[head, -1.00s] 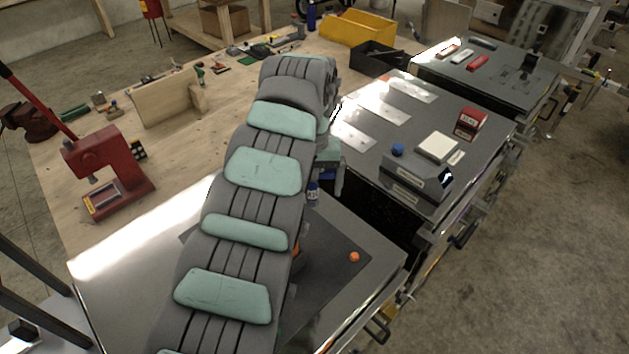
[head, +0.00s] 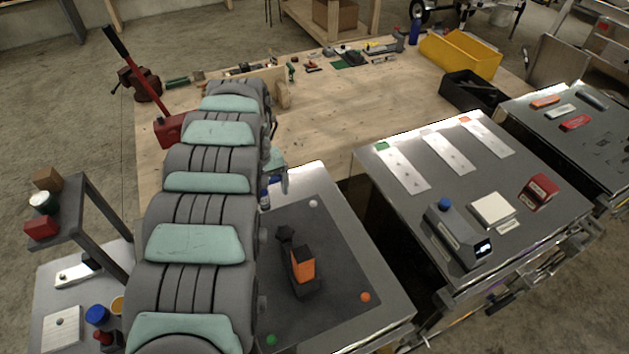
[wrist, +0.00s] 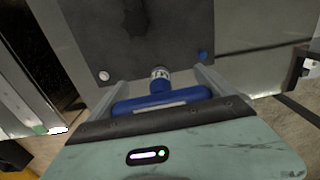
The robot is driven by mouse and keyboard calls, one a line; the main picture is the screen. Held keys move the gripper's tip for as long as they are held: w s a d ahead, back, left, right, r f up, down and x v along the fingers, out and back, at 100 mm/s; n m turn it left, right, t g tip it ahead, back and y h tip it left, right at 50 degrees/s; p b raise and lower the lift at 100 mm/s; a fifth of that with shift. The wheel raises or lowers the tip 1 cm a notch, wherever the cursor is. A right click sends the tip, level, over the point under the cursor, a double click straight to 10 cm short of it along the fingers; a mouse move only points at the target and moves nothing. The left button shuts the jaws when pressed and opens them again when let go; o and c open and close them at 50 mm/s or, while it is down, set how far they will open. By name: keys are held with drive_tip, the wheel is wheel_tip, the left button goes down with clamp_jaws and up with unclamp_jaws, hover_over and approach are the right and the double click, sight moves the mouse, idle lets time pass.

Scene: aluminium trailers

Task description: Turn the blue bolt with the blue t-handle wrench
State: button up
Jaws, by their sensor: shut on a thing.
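My gripper (wrist: 161,97) is shut on the blue T-handle wrench (wrist: 160,102), with the handle crosswise between its fingers. In the head view my arm hides the blue bolt; the wrench's shaft (head: 265,200) shows beside my arm, over the mat's left far side.
The mat also bears a white bolt (head: 314,203), an orange bolt (head: 365,297), a green bolt (head: 270,340) and a black-and-orange block (head: 302,268) at its middle. A second grey table (head: 400,215) stands to the right. A dark shelf post (head: 105,222) stands left of my arm.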

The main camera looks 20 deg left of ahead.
drive_tip(key=s+a+n+p, duration=0.2)
drive_tip(key=s+a, duration=0.4)
drive_tip(key=a, duration=0.1)
drive_tip(key=shift+s+a+n, duration=0.2)
drive_tip(key=shift+a+n, duration=0.05)
drive_tip(key=shift+n, duration=0.15)
drive_tip(key=shift+d+r+p, duration=0.1)
drive_tip(key=shift+r+p, duration=0.05)
drive_tip(key=shift+p, duration=0.2)
drive_tip(key=shift+f+b, duration=1.75)
drive_tip(key=shift+f, duration=1.65)
drive_tip(key=m+b, duration=0.1)
drive_tip(key=m, duration=0.2)
drive_tip(key=shift+f+m+b, duration=0.2)
drive_tip(key=shift+m+b, duration=0.1)
drive_tip(key=shift+b, duration=0.1)
drive_tip(key=shift+r, duration=0.2)
wheel_tip(320, 180, up, 7)
drive_tip(key=p, duration=0.5)
drive_tip(key=shift+m, duration=0.3)
drive_tip(key=shift+f, duration=0.1)
